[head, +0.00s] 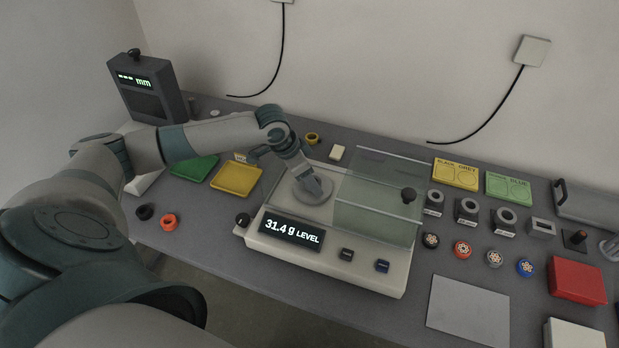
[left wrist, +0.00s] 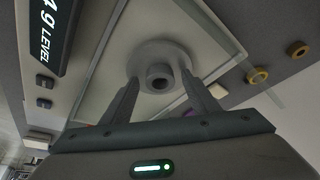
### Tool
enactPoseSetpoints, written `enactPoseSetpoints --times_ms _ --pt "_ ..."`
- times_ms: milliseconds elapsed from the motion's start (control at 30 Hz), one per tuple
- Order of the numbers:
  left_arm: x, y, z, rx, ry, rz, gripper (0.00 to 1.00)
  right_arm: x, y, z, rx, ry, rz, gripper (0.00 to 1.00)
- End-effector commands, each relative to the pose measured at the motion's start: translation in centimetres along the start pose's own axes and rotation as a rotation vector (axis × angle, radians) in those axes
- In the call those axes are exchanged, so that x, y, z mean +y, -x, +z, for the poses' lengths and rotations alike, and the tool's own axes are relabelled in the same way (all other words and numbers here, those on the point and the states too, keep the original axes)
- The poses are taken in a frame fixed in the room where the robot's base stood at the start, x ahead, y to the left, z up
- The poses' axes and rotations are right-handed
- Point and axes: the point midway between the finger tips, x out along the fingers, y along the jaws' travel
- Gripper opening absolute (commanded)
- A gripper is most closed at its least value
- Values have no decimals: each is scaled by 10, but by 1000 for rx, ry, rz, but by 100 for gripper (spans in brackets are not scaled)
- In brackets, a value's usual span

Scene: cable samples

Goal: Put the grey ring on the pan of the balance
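The grey ring (left wrist: 160,77) sits on the round pan (left wrist: 181,57) of the balance, as my left wrist view shows. My left gripper (left wrist: 161,84) is open, with one finger on each side of the ring and a gap to it. In the head view my left gripper (head: 314,189) is low over the pan (head: 311,197) and hides the ring. The balance (head: 330,262) has a display (head: 291,231) reading 31.4 g LEVEL. My right gripper is not in view.
A clear cover (head: 375,200) with a dark knob stands over the balance's right side. A yellow tray (head: 236,178), green tray (head: 195,168), black ring (head: 144,212) and orange ring (head: 169,222) lie left. A yellow ring (head: 312,138) lies behind. Several holders and cable samples stand right.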

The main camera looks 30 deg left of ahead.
Motion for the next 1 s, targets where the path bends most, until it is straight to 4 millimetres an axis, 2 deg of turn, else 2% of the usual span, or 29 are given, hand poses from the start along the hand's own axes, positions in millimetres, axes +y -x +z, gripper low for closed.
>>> enactPoseSetpoints --times_ms 267,433,1000 --pt "0 3 -1 1 0 0 55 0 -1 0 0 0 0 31" --pt "-1 16 -1 1 0 -2 55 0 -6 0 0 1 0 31" --pt "-1 107 -1 2 0 -2 55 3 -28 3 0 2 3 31"
